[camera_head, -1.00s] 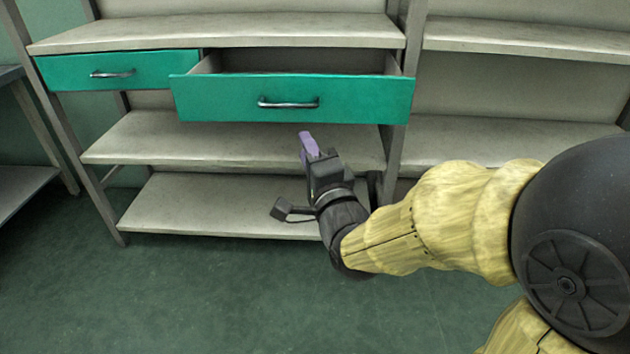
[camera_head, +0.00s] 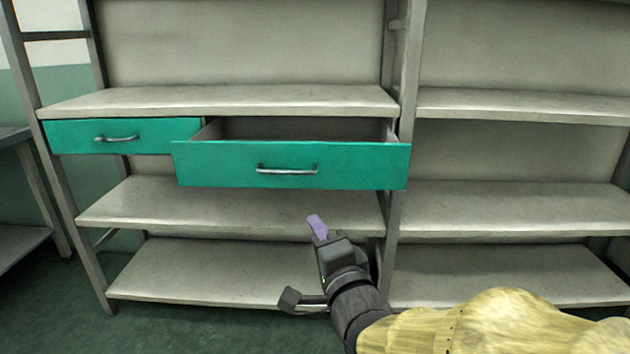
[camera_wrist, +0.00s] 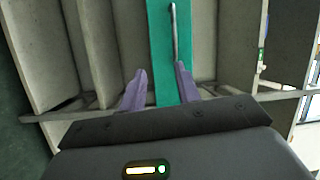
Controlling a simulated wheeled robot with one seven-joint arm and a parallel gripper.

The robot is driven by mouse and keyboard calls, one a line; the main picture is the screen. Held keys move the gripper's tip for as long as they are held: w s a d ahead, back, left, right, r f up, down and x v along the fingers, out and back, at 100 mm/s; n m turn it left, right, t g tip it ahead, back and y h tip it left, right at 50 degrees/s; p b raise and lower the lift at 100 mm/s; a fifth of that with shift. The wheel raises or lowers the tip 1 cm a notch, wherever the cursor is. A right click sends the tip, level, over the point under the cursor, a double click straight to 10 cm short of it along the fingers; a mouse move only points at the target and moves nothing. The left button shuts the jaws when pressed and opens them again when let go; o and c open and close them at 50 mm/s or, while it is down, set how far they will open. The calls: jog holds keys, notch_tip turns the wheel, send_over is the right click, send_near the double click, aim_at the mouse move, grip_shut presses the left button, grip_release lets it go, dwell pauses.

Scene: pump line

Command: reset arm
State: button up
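My gripper (camera_head: 318,226) is in front of the lower shelves in the head view, below the open drawer and apart from it. In the wrist view its two purple fingers (camera_wrist: 160,88) stand apart with nothing between them. The right teal drawer (camera_head: 225,168) is pulled out, and the part of its inside that shows is empty. Its metal handle (camera_head: 287,170) is above my gripper and not touched by it. The handle also shows in the wrist view (camera_wrist: 174,40), beyond the fingers.
A shut teal drawer (camera_head: 70,137) is to the left of the open one. Bare metal shelves (camera_head: 160,206) lie below, and more empty shelves (camera_head: 510,206) stand to the right. A metal table (camera_head: 14,134) is at the far left. Green floor (camera_head: 200,330) is clear in front.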

jog(key=s+d+f+n+g+h+p, duration=0.1)
jog(key=d+f+n+g+h+p, duration=0.45)
jog(key=d+g+p, duration=0.2)
jog(key=s+d+f+n+g+p, duration=0.3)
jog(key=s+d+n+g+p, duration=0.45)
jog(key=s, duration=0.25)
notch_tip(320, 180, up, 38)
jog(key=p, duration=3.7)
jog(key=shift+f+m+h, duration=0.15)
jog(key=shift+m+h, duration=0.2)
jog(key=shift+m, duration=0.05)
